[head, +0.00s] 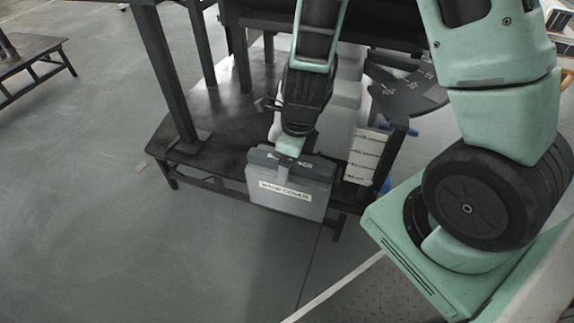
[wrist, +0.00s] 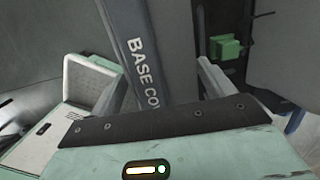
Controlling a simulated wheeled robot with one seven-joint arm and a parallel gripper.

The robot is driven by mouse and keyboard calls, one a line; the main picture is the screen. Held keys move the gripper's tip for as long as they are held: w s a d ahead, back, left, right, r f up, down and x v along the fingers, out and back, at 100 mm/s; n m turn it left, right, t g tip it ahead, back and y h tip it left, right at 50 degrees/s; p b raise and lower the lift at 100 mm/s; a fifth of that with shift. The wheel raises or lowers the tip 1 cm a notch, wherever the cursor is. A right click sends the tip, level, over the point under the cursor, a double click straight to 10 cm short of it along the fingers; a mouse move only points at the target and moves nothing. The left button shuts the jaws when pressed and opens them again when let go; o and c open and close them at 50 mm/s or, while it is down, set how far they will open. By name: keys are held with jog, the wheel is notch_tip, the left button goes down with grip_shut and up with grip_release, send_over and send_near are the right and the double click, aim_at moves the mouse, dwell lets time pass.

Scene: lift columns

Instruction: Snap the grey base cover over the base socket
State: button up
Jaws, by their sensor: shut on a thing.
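The grey base cover (head: 289,207) is a boxy panel with a white label that reads as base cover. It hangs upright from my gripper (head: 287,157) at the front edge of a dark platform. In the wrist view the base cover (wrist: 152,50) runs up between the two fingers of my gripper (wrist: 165,85), with its lettering facing me. My gripper is shut on its upper edge. I cannot make out the base socket for certain; the cover and my arm hide part of the platform.
The dark low platform (head: 190,115) has posts and legs. White blocks (head: 345,110) stand on it behind my gripper, and a labelled white panel (head: 366,155) is just right of the cover. A green block (wrist: 224,47) shows in the wrist view.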

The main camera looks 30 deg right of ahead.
jog(key=d, duration=0.1)
jog(key=w+d+f, duration=0.1)
jog(key=w+d+b, duration=0.1)
jog(key=shift+w+f, duration=0.15)
jog(key=shift+f, duration=0.2)
jog(key=w+d+f+b, duration=0.1)
jog(key=w+d+f, duration=0.1)
jog(key=w+d, duration=0.5)
jog(key=shift+d+f, duration=0.15)
jog(key=shift+d, duration=1)
jog(key=shift+w+f, duration=0.15)
jog(key=shift+f, duration=0.4)
dwell(1.5)
jog(key=o, duration=1.5)
jog(key=shift+c, duration=0.2)
jog(key=shift+r, duration=0.1)
